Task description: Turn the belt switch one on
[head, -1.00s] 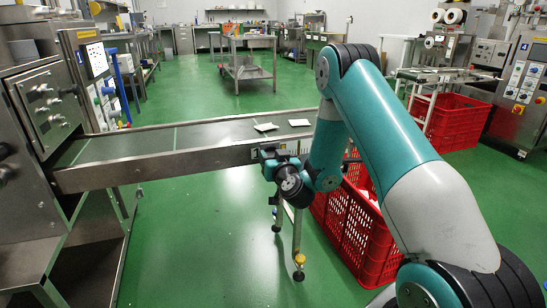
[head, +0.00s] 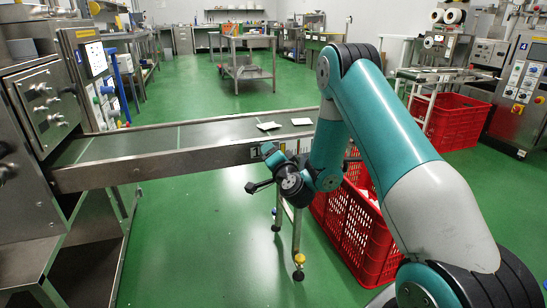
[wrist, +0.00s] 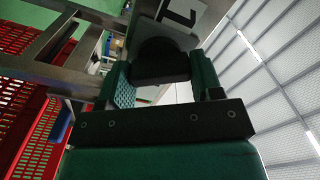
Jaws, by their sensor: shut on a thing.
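The belt switch shows in the wrist view as a round black knob (wrist: 160,58) on a grey plate. A white label (wrist: 182,14) with a black "1" sits beside it, turned in the picture. My gripper (wrist: 160,78) has its two green fingers on either side of the knob and is shut on it. In the head view my gripper (head: 272,158) is at the near side of the conveyor belt (head: 140,146), rolled over. The switch is mostly hidden there behind my wrist. The knob's exact angle is hard to tell.
White packets (head: 268,125) lie on the belt. A red crate (head: 355,235) stands under its right end, close to my arm. A steel machine with a knob panel (head: 45,103) is at the left. Green floor is clear in front of the belt.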

